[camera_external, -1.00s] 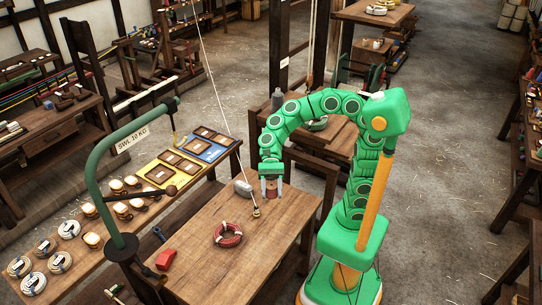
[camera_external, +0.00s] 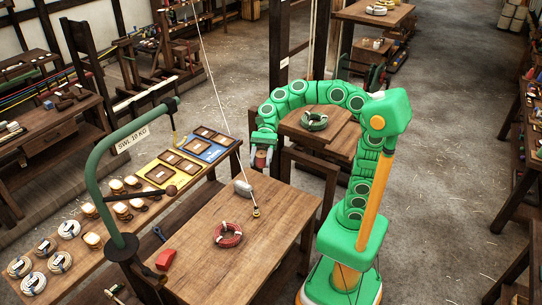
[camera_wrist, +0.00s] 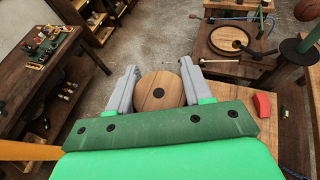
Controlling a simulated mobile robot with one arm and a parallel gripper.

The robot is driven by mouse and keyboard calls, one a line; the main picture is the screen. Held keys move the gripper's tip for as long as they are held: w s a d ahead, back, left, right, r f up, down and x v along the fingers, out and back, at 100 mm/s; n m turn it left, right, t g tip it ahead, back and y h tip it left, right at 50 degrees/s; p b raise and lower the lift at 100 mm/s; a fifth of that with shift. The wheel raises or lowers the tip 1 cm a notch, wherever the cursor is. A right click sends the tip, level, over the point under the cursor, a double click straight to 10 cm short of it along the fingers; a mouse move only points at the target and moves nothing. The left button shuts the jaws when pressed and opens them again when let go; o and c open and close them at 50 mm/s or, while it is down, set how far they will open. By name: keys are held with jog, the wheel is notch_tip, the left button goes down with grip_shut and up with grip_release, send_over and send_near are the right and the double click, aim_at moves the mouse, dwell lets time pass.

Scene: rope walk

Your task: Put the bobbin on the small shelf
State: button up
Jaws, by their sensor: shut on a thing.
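My gripper (camera_external: 262,157) is shut on the bobbin (camera_wrist: 160,91), whose round pale wooden end with a dark centre hole shows between the two grey fingers in the wrist view. In the external view the bobbin hangs small and partly hidden under the wrist, in the air beyond the far edge of the workbench (camera_external: 200,266). I cannot tell for sure which surface is the small shelf. A small wooden stand (camera_external: 338,140) with a green rope coil (camera_external: 314,121) on it is behind my arm.
A long table (camera_external: 50,283) with small goods lies beyond. Open floor is at right.

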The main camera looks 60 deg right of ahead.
jog(key=w+d+m+t, duration=0.35)
jog(key=w+d, duration=0.25)
jog(key=d, duration=0.4)
jog(key=w+d+m+t, duration=0.35)
jog(key=w+d, duration=0.35)
jog(key=d, duration=0.4)
jog(key=w+d+m+t, duration=0.2)
jog(key=w+d+t, duration=0.3)
jog(key=d, duration=0.5)
jog(key=s+d+m+t+h, duration=0.3)
jog(key=d+m+h, duration=0.15)
jog(key=d, duration=1.35)
jog(key=s+d+m+t+h, duration=0.25)
jog(key=d+m, duration=0.25)
jog(key=d, duration=1.2)
jog(key=w+d+f, duration=0.2)
jog(key=w+f, duration=0.1)
jog(key=f, duration=0.1)
jog(key=w+d+f, duration=0.3)
jog(key=w+f, duration=0.1)
jog(key=f, duration=0.1)
jog(key=w+d+f, duration=0.2)
jog(key=w+f, duration=0.2)
jog(key=shift+d+f, duration=0.3)
jog(key=shift+f, duration=0.1)
jog(key=shift+w+d+f+n, duration=0.3)
jog(key=shift+w+f, duration=0.25)
jog(key=shift+f, duration=1.6)
